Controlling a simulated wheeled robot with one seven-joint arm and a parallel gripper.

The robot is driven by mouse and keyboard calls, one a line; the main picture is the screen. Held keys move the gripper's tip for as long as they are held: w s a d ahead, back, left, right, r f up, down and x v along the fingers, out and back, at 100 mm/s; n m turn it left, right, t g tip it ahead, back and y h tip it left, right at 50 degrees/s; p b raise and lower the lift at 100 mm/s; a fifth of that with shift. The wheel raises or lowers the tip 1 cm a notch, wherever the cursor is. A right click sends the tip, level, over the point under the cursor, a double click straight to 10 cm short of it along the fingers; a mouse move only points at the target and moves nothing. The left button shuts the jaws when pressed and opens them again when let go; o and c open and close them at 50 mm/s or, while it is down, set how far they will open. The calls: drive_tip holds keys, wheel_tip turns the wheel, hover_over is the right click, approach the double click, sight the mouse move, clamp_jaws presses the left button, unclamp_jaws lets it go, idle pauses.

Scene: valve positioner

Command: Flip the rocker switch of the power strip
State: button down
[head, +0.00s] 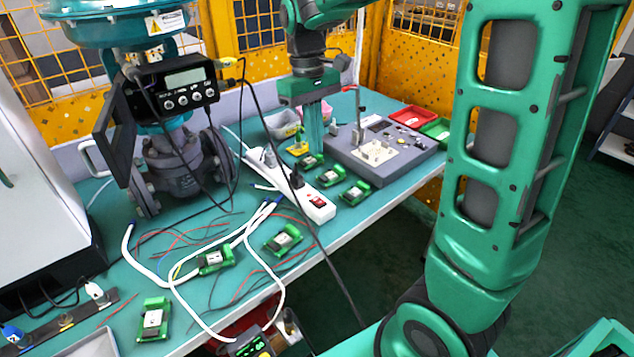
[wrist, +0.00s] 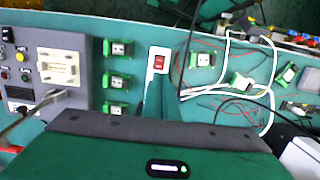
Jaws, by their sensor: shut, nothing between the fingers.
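The white power strip (head: 284,184) lies on the green table in the head view, with black and grey plugs in its far part. Its red rocker switch (head: 317,202) is at the near end and is uncovered. In the wrist view the strip's end (wrist: 158,50) and the red switch (wrist: 162,61) show just beyond the fingertips. My gripper (head: 314,147) points down with its green fingers together and empty. In the head view it is beyond the switch, towards the back of the table; the fingers (wrist: 164,82) also show in the wrist view. Which way the rocker is tilted is too small to tell.
A grey test panel (head: 380,155) stands right of the strip, with a metal post on it. Several small green modules (head: 282,238) lie around the strip. Loose white cables and thin wires cover the table's front left. The valve with its positioner (head: 178,160) stands at the left.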

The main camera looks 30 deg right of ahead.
sight(321, 203)
drive_tip(key=shift+s, duration=0.1)
drive_tip(key=f, duration=0.4)
drive_tip(key=s+f, duration=0.1)
drive_tip(key=f, duration=0.4)
drive_tip(key=s+f, duration=0.1)
drive_tip(key=f, duration=0.4)
drive_tip(key=shift+d, duration=0.2)
